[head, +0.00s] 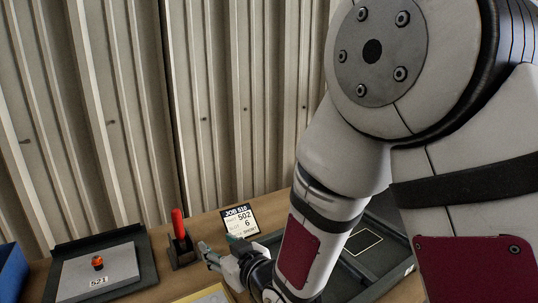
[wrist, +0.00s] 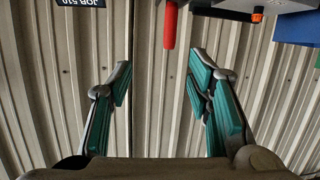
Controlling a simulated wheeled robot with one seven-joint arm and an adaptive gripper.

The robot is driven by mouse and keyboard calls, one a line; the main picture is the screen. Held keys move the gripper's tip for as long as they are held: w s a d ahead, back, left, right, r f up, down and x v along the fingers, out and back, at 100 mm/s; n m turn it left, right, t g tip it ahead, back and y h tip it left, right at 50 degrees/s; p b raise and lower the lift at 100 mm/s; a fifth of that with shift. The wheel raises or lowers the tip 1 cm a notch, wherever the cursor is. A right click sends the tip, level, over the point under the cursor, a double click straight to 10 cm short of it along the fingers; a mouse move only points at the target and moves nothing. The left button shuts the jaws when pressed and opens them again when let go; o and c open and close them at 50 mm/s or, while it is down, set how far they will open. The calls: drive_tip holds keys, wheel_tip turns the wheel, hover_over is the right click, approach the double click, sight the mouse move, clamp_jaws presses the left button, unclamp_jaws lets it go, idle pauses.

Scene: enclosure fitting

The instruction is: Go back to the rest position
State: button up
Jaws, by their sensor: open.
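My gripper (head: 220,252) is low over the workbench in the head view, beside the red-handled tool and in front of the job card. In the wrist view my gripper (wrist: 161,62) is open. Its two teal-padded fingers are wide apart with nothing between them, and the corrugated wall shows behind. My arm covers much of the right side of the head view.
A red-handled tool (head: 178,224) stands upright in a dark holder. A job card (head: 240,219) stands behind my gripper. At left are a dark tray (head: 62,250) with a grey plate marked 521 and a blue bin (head: 11,270). Another dark tray (head: 383,232) is partly hidden by my arm.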

drive_tip(key=s+d+r+m+g+h, duration=0.15)
drive_tip(key=d+r+h, duration=0.25)
drive_tip(key=d, duration=0.6)
drive_tip(key=s+d+r+m+g+h, duration=0.1)
drive_tip(key=s+d+r+m+h, duration=0.25)
drive_tip(key=d, duration=0.55)
drive_tip(key=s+d+r+m+g, duration=0.1)
drive_tip(key=s+d, duration=0.2)
drive_tip(key=s, duration=0.4)
drive_tip(key=s+d+r+m+g+h, duration=0.1)
drive_tip(key=s+d+g, duration=0.1)
drive_tip(key=s+d, duration=0.2)
drive_tip(key=s+d+r+m+g+h, duration=0.1)
drive_tip(key=s+d, duration=0.3)
drive_tip(key=s, duration=0.6)
drive_tip(key=shift+r+g, duration=0.2)
drive_tip(key=shift+g, duration=0.15)
drive_tip(key=shift+s, duration=0.1)
